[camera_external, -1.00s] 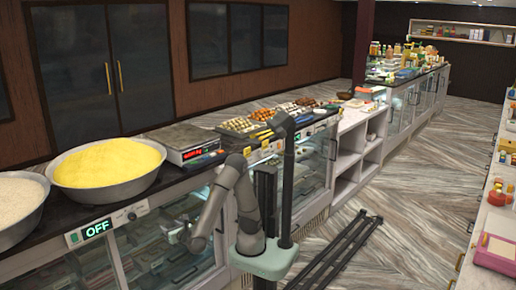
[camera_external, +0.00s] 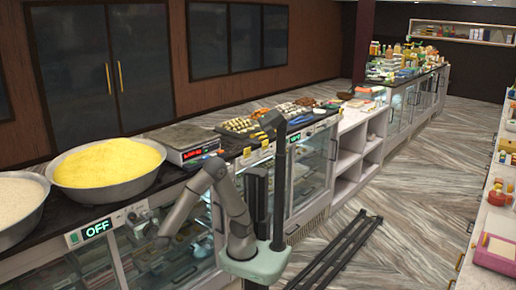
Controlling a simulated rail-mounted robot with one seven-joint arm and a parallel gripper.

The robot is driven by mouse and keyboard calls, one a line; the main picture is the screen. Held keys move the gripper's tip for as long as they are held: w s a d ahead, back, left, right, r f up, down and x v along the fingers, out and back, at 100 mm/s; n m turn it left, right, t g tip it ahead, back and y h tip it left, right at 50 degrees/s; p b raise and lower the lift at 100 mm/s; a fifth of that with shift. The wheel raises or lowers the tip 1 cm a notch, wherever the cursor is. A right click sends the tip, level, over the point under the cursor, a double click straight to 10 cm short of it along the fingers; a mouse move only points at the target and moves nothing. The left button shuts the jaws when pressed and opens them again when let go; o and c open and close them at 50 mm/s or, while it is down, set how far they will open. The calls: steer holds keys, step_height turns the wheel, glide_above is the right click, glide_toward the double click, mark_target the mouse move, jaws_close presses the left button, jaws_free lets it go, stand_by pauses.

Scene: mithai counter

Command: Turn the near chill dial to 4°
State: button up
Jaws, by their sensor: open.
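The near control panel on the counter front has a lit display (camera_external: 97,229) reading OFF. The near chill dial sits at the right end of this panel, just right of the display; my gripper is right at it and partly covers it. My gripper (camera_external: 140,218) is open, small and dark in this view, with its fingers towards the panel. I cannot tell whether the fingers touch the dial or stand around it. The dial's pointer and markings are too small to read.
A steel bowl of yellow grains (camera_external: 108,200) and a bowl of white grains (camera_external: 18,232) stand above the panel. A scale (camera_external: 188,143) and trays of sweets (camera_external: 240,126) lie farther along the counter. Glass case doors lie below.

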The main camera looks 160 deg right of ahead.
steer(key=shift+x, duration=0.8)
steer(key=c, duration=1)
steer(key=shift+f+m+b, duration=0.1)
steer(key=shift+m+b, duration=0.2)
steer(key=shift+b, duration=0.1)
steer(key=m+b, duration=0.3)
steer(key=b, duration=0.1)
steer(key=shift+f, duration=0.15)
steer(key=m+b, duration=0.3)
steer(key=shift+b, duration=0.35)
steer(key=shift+w+r+m+b, duration=0.1)
steer(key=shift+r+m+b, duration=0.15)
steer(key=shift+m+b, duration=0.45)
